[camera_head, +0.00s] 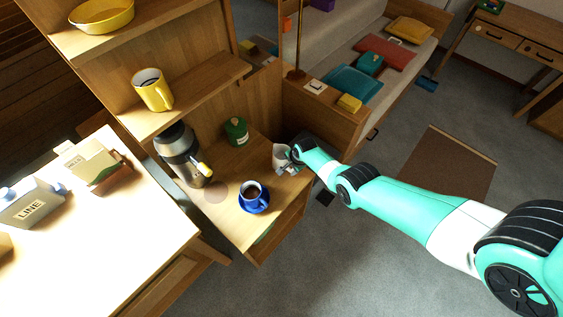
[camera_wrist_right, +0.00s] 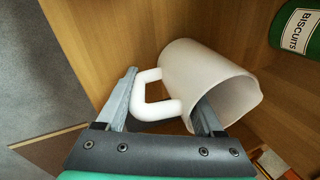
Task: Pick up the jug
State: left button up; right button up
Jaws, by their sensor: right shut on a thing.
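The white jug (camera_head: 279,157) stands at the right end of the wooden cabinet top (camera_head: 228,219). In the right wrist view the jug (camera_wrist_right: 205,82) shows its open mouth toward the lower right and its looped handle toward the left. My right gripper (camera_head: 293,162) is at the jug's right side. I cannot tell whether the jug's base touches the wood. My left gripper is not in view.
A green biscuit tin (camera_head: 237,131), a blue cup on a saucer (camera_head: 253,196) and a dark flask-like pot (camera_head: 180,153) stand on the same top. A yellow mug (camera_head: 152,90) is on the shelf above. Open floor (camera_head: 345,230) lies to the right.

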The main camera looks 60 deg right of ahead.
grip_shut()
jog(key=shift+r, duration=0.1)
jog(key=shift+r, duration=0.2)
notch_tip(320, 180, up, 4)
jog(key=p, duration=0.3)
jog(key=shift+f+p, duration=0.15)
jog(key=shift+p, duration=0.25)
jog(key=s+a+r+p, duration=0.8)
jog(key=s+a+p, duration=0.1)
jog(key=p, duration=0.5)
jog(key=shift+s+a+r, duration=0.25)
jog(key=shift+s+r, duration=0.15)
jog(key=shift+s, duration=0.2)
